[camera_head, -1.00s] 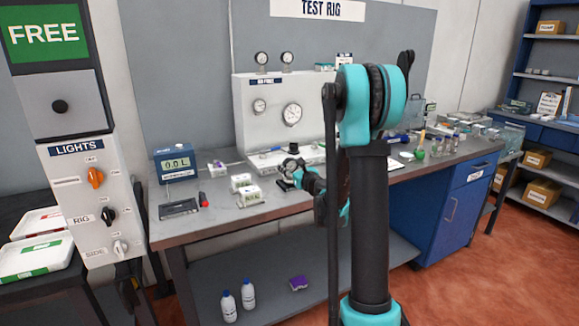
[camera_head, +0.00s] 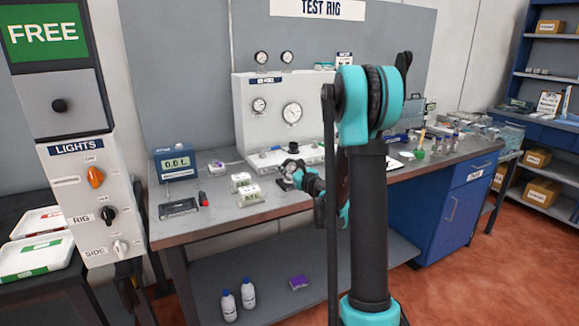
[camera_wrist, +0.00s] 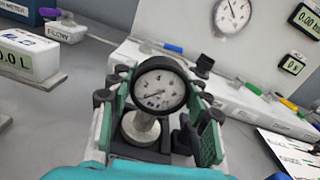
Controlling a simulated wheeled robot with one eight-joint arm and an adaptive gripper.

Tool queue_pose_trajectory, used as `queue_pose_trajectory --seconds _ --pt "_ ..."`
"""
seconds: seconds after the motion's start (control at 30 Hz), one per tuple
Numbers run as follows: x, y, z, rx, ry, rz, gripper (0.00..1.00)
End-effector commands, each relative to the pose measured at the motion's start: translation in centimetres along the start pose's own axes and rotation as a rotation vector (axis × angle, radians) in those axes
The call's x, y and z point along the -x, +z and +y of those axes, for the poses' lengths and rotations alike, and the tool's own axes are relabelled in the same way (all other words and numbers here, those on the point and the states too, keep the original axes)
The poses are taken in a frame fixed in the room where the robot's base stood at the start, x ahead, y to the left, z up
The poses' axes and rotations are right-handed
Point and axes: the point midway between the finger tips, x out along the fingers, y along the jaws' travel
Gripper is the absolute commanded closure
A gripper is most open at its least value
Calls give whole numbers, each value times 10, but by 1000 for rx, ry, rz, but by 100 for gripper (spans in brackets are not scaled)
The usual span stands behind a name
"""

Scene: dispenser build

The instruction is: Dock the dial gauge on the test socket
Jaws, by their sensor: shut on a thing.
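The dial gauge (camera_wrist: 160,90) has a white round face, a black rim and a silver stem with a wide silver collar. In the wrist view it stands close to upright between the green-padded fingers of my gripper (camera_wrist: 159,112), which is shut on it. In the head view my gripper (camera_head: 290,168) is low over the bench, in front of the white test rig (camera_head: 262,116). A black knob-like top (camera_wrist: 204,65) shows just beyond the fingers. I cannot make out the test socket for certain; the gauge and fingers hide what lies under them.
White meter blocks (camera_head: 249,194) stand left of my gripper on the bench (camera_head: 215,228). A blue display box (camera_head: 175,163) and a dark tray (camera_head: 178,208) are farther left. Colored-handled valves and white cards (camera_wrist: 288,150) lie on the right in the wrist view.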

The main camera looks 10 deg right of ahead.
Motion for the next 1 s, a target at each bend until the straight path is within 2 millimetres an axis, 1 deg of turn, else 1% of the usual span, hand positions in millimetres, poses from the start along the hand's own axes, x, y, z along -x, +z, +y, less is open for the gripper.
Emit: queue_pose_trajectory --seconds 0.27,0.3,0.37,0.67,0.77,1.0 --pt "0 -5 1 0 0 0 87" --pt "0 -5 1 0 0 0 51" --pt "0 -5 1 0 0 0 43" --pt "0 -5 1 0 0 0 43" --pt "5 -5 0 0 -1 0 43" --pt "22 -5 0 0 -2 0 43"
